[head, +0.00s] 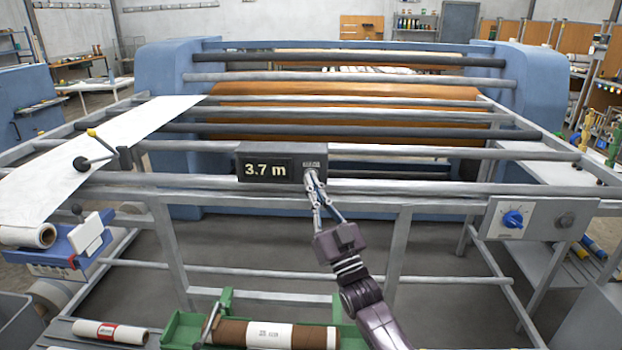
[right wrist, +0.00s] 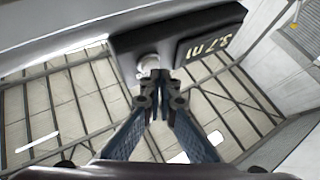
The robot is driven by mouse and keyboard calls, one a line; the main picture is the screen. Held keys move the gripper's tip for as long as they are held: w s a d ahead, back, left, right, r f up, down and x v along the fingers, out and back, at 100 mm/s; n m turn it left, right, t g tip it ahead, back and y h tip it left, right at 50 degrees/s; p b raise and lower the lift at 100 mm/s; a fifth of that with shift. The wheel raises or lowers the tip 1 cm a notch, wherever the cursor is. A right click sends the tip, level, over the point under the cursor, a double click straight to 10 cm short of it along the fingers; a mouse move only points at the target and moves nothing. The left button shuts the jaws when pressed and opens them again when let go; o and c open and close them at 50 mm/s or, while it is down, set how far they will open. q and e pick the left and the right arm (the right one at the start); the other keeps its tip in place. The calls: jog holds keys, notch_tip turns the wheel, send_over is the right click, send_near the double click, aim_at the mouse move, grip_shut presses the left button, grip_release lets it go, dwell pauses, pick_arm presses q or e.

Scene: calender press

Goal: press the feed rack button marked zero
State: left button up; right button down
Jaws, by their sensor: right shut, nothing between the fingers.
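A dark counter box (head: 241,169) with a lit display reading 3.7 m is mounted on the front of the feed rack (head: 420,190). A small pale label shows on its right part. My right gripper (head: 312,174) is shut and empty, with its fingertips just below that label. In the right wrist view, a pale round button (right wrist: 149,63) sticks out of the box, right at the tips of my right gripper (right wrist: 158,76). I cannot tell whether the tips touch it. In the head view the fingertips hide most of the button. My left gripper is not in view.
A control panel with a blue knob (head: 513,219) sits at the right of the rack. A lever with a yellow knob (head: 92,132) and a white sheet (head: 130,130) are at the left. A green cradle (head: 185,330) with a brown roll (head: 235,332) lies low in front.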

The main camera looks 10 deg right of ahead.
jog(key=shift+w+d+b, duration=0.1)
jog(key=shift+w+b, duration=0.2)
jog(key=shift+w, duration=0.05)
dwell(0.6)
jog(key=shift+s, duration=0.1)
jog(key=shift+s+a+p, duration=0.25)
jog(key=shift+s+p, duration=0.25)
jog(key=shift+s, duration=0.2)
jog(key=s+p, duration=0.1)
jog(key=s, duration=0.1)
jog(key=s+a+p, duration=0.1)
jog(key=s, duration=0.1)
jog(key=shift+s+a+p, duration=0.2)
jog(key=shift+s+p, duration=0.2)
dwell(0.6)
